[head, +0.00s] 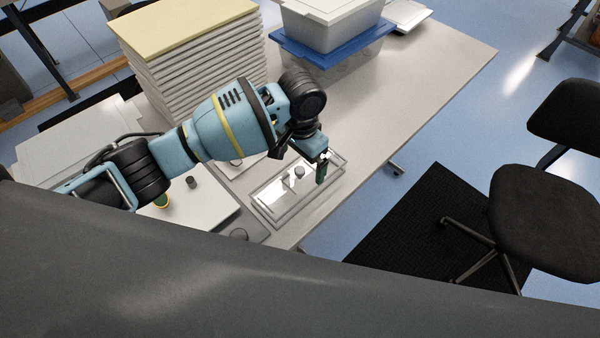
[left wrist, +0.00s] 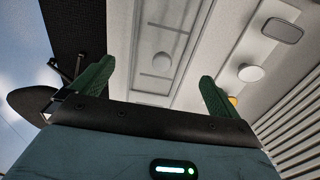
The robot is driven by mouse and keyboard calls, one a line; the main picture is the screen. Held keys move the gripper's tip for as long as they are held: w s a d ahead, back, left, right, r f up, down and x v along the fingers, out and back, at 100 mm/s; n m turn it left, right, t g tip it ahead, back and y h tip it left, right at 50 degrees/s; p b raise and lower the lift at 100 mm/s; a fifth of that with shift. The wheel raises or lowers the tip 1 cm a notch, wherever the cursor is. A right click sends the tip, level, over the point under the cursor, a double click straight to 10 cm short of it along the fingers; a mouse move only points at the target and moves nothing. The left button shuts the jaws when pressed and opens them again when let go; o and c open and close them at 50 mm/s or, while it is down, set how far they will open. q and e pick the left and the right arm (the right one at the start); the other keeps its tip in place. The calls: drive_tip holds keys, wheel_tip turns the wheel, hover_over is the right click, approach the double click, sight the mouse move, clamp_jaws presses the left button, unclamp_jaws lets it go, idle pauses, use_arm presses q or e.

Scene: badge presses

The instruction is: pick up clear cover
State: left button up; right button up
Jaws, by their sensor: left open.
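My left gripper (head: 319,165) hangs over the right part of a shallow pale tray (head: 262,207). In the left wrist view its two green fingers (left wrist: 155,84) are spread apart with nothing between them. The tray (left wrist: 142,45) lies beyond the fingertips. A small round piece (head: 300,172) sits in the tray beside the gripper; it also shows in the left wrist view (left wrist: 162,62), between the fingers' directions and apart from them. I cannot tell for sure whether this piece is the clear cover. My right gripper is not in view.
A tall stack of pale sheets (head: 190,60) and a blue-lidded clear bin (head: 340,55) stand behind my arm. A flat white plate (head: 205,205) with small parts lies left of the tray. The table's (head: 430,75) right side is clear. A black chair (head: 545,205) stands off the table.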

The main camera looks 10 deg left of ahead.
sight(300, 177)
use_arm(q)
drive_tip(key=shift+s+f, duration=0.15)
drive_tip(key=shift+f, duration=1.25)
wheel_tip(300, 177, down, 5)
drive_tip(key=shift+a+f+b, duration=0.1)
drive_tip(key=shift+a+b, duration=0.05)
drive_tip(key=shift+b, duration=0.25)
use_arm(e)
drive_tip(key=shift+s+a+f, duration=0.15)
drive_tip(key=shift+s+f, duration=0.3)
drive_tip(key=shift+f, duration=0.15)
use_arm(q)
drive_tip(key=c, duration=0.7)
drive_tip(key=shift+w+r, duration=0.2)
